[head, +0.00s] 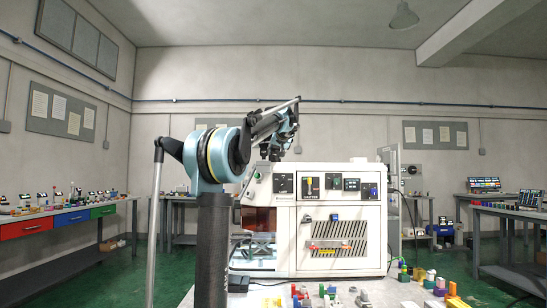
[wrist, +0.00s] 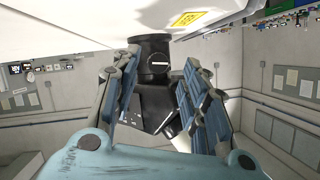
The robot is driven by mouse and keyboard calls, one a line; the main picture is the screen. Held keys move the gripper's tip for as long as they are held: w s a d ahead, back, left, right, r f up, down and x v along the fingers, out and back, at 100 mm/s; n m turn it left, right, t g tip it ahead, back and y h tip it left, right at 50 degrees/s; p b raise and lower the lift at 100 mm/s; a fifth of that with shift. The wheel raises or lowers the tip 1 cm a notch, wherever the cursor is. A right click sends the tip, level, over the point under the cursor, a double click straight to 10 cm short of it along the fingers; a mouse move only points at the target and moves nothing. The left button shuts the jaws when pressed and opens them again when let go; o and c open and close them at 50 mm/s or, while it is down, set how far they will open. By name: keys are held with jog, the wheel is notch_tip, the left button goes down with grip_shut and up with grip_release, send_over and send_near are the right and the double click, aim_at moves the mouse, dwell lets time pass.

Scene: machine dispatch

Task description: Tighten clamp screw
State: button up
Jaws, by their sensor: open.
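My gripper (wrist: 162,57) is open, with one blue-grey ribbed finger on each side of the wrist view. A black round knob-like part (wrist: 153,62) with a short white line shows between the fingertips, with a larger black body below it in the picture. I cannot tell whether this is the clamp screw, or whether a finger touches it. In the head view my gripper (head: 289,118) is above the white machine (head: 292,232), partly hidden by my own arm. No clamp screw can be made out on the machine there.
The machine front has dark switch panels, a vented door and a reddish window. A yellow label (wrist: 188,19) is on the white surface in the wrist view. Several small coloured parts lie on the table (head: 385,292) in front. A bench with drawers (head: 72,217) stands at the left.

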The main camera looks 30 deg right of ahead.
jog(key=v, duration=0.8)
jog(key=shift+s+a+r, duration=0.15)
jog(key=shift+s, duration=0.2)
jog(key=n+g+h, duration=0.2)
send_near(274, 154)
jog(key=x, duration=0.8)
dwell(0.4)
